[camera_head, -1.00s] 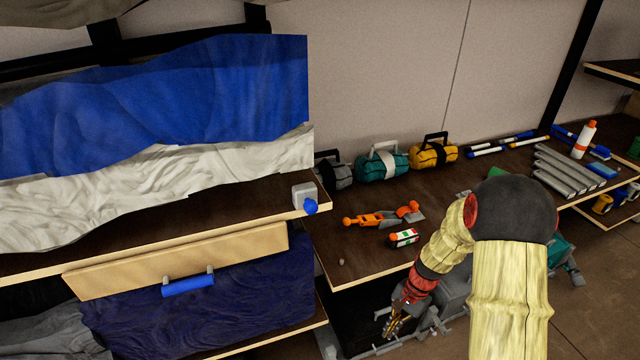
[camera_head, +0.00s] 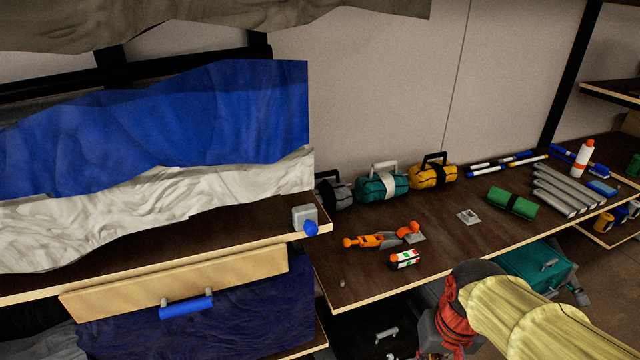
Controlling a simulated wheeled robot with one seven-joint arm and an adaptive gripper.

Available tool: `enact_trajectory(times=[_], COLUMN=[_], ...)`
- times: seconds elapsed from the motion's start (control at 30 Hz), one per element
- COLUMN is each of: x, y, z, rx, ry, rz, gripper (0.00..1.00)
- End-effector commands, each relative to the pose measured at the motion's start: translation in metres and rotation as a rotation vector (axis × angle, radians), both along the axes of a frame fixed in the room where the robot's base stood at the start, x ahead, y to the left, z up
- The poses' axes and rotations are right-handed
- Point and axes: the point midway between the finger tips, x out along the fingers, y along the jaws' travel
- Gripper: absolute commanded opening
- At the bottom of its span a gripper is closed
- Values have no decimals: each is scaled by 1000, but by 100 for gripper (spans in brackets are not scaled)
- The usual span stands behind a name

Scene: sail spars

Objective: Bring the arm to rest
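My arm (camera_head: 530,325) shows at the lower right, with a pale yellow sleeve, a dark joint and a red band. It reaches down in front of the workbench (camera_head: 395,285) edge. The end of the arm, with my gripper, lies at the bottom edge of the picture, too cut off and small to tell whether its fingers are open or hold anything.
On the bench lie an orange tool (camera_head: 382,239), a small white, red and green box (camera_head: 405,259), a green roll (camera_head: 512,201), and grey tubes (camera_head: 570,190). Bags stand behind, including a yellow one (camera_head: 432,172). A teal case (camera_head: 535,268) is below. Shelves with sailcloth (camera_head: 200,110) fill the left.

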Motion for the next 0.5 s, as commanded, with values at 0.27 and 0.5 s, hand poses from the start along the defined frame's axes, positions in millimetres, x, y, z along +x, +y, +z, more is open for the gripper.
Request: enact_trajectory(times=[0.27,0.5], x=[-32,-42], y=[7,13], z=[52,89], rx=[-36,-39], ry=[-209,-349], rz=[48,68], gripper=[0,0])
